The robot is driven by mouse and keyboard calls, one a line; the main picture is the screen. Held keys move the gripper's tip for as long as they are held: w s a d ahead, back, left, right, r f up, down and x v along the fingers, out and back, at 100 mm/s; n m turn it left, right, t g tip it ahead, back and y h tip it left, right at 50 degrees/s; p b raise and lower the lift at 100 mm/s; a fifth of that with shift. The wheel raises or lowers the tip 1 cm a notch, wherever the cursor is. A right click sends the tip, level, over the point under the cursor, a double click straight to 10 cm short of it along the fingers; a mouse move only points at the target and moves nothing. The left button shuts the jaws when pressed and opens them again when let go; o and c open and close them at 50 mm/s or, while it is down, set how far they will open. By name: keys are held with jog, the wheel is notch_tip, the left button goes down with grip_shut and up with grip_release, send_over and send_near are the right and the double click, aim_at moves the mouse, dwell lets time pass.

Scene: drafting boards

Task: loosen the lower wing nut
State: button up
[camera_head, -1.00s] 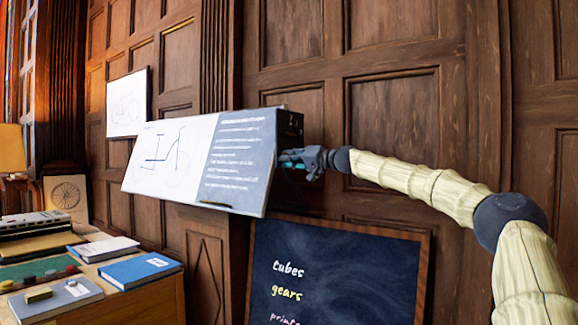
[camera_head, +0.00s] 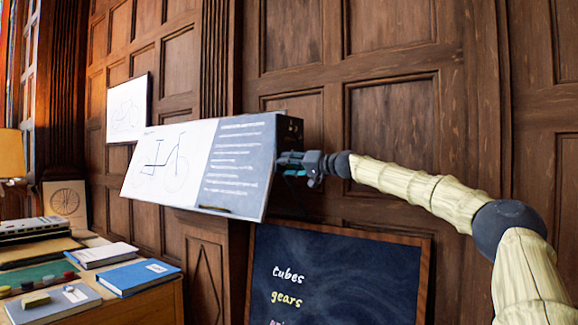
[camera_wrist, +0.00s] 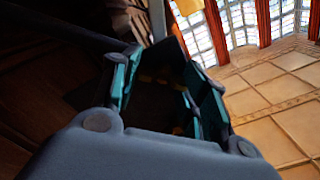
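The tilted drafting board (camera_head: 170,195), with a bicycle drawing and a text panel, stands against the panelled wall in the head view. Its dark right side (camera_head: 291,130) faces my arm. My gripper (camera_head: 284,163) is at that side, around mid-height, pointing left. In the wrist view my gripper (camera_wrist: 163,75) has its two teal-padded fingers apart, with a dark gap between them. Small brassy glints show in that gap, but I cannot make out a wing nut or whether the fingers touch one. The lower wing nut is not distinguishable in the head view.
A chalkboard (camera_head: 345,275) with a wooden frame stands below my gripper. A desk with books, including a blue book (camera_head: 139,276), is at lower left. A smaller drawing board (camera_head: 127,108) hangs at far left.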

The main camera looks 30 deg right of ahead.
jog(key=shift+o, duration=1.4)
jog(key=shift+r, duration=0.1)
jog(key=shift+s, duration=0.1)
jog(key=shift+a, duration=0.1)
jog(key=v, duration=1.2)
